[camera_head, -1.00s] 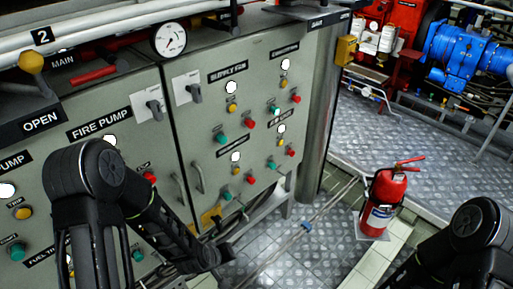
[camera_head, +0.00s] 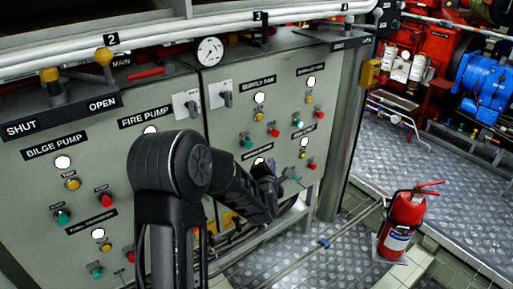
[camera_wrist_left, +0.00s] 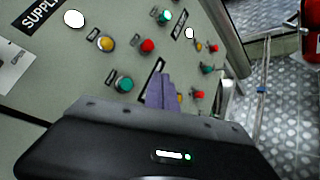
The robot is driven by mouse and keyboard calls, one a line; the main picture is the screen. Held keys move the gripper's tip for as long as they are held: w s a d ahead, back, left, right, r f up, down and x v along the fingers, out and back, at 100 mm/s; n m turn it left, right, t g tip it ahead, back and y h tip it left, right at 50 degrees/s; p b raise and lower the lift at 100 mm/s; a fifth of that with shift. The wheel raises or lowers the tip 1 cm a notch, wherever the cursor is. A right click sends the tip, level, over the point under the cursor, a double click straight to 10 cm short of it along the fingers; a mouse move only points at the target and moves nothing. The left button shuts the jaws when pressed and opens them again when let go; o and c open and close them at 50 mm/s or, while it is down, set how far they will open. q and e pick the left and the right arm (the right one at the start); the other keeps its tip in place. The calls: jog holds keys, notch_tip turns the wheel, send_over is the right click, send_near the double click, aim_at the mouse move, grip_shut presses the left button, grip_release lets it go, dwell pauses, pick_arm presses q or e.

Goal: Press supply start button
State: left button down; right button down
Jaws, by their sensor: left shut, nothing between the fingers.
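The grey control panel has a section labelled SUPPLY FAN (camera_head: 258,84). Under it are a white lamp (camera_head: 259,98), a yellow button (camera_head: 259,116), a red button (camera_head: 274,130) and a green button (camera_head: 247,142), the likely start button. The green button also shows in the left wrist view (camera_wrist_left: 124,83), left of my fingers. My left gripper (camera_head: 286,175) is shut and empty, in front of the panel, below and right of the green button in the head view. Its closed fingers (camera_wrist_left: 160,84) point at the panel; I cannot tell whether they touch it. My right gripper is not in view.
Other buttons and lamps sit close by, including a second green button (camera_head: 297,123). A rotary switch (camera_head: 226,99) is left of the section. Pipes (camera_head: 180,32) run above the panel. A red fire extinguisher (camera_head: 404,222) stands on the floor at right.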

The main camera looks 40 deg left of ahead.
aim_at(248, 144)
pick_arm(q)
jog(key=shift+d, duration=0.1)
dwell(0.3)
jog(key=w+a+b, duration=0.1)
jog(key=w+a, duration=0.1)
jog(key=a, duration=0.6)
jog(key=shift+w+a, duration=0.25)
dwell(1.9)
